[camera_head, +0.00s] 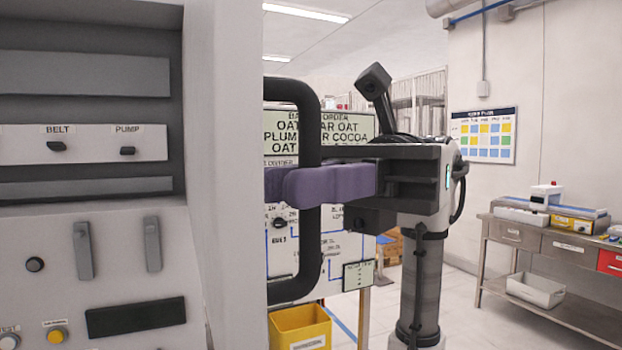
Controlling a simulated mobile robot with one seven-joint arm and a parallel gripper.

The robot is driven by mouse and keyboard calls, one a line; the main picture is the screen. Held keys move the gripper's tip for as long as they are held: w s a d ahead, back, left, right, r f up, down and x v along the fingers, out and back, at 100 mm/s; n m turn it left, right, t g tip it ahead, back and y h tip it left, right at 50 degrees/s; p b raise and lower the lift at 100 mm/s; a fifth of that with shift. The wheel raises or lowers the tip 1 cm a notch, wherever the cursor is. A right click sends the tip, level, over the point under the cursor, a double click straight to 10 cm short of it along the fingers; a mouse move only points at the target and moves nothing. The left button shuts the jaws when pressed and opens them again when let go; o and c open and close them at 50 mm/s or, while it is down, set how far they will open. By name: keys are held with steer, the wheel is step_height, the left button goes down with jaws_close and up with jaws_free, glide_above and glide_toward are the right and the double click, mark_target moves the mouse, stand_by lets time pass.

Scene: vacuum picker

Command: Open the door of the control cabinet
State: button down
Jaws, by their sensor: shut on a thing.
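The control cabinet (95,210) fills the left side, with a grey recess holding switches labelled BELT and PUMP. A tall pale slab (232,200), which looks like its door seen nearly edge-on, stands at the right of the recess. A black bar handle (311,240) sticks out from the slab's right side. My gripper (290,186) reaches in from the right, its purple fingers shut around the upright middle of the handle. The slab's outer face and hinge side are hidden, so I cannot tell exactly how far the door stands open.
A board with printed text (345,250) stands behind the handle. A yellow bin (300,327) is below it. A metal workbench (545,245) with drawers and a white tub (536,290) stands at the far right. The floor between my arm and the bench is clear.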

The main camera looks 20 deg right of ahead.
steer(key=shift+r, duration=0.1)
steer(key=c, duration=1.8)
jaws_free()
steer(key=shift+a, duration=0.1)
steer(key=b+v, duration=0.1)
steer(key=v, duration=1.3)
